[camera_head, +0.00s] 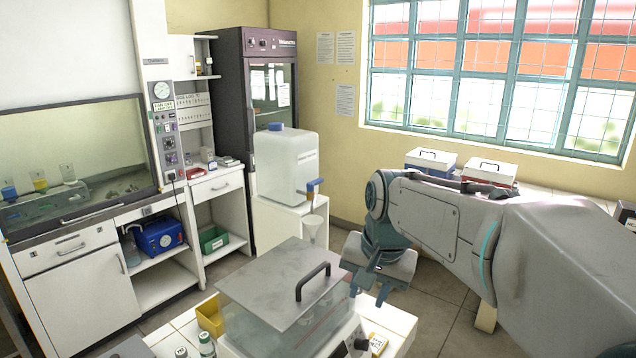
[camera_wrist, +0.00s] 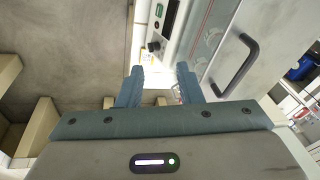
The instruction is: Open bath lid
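The water bath (camera_head: 316,336) stands on the white tiled bench at the bottom of the head view. Its flat grey lid (camera_head: 262,284) lies over the top, with a black arched handle (camera_head: 313,282) near its right side. In the wrist view the lid (camera_wrist: 275,22) and handle (camera_wrist: 236,66) are at the upper right. My gripper (camera_head: 368,284) is just right of the bath in the head view, apart from the handle. In the wrist view its two fingers (camera_wrist: 162,80) are spread with nothing held between them. The handle lies right of the fingers there.
A yellow bin (camera_head: 210,316) and small bottles (camera_head: 207,346) are left of the bath. A small yellow box (camera_head: 378,343) is at its right front. A white carboy (camera_head: 285,168) stands behind. Two lidded boxes (camera_head: 431,160) (camera_head: 488,171) sit under the window.

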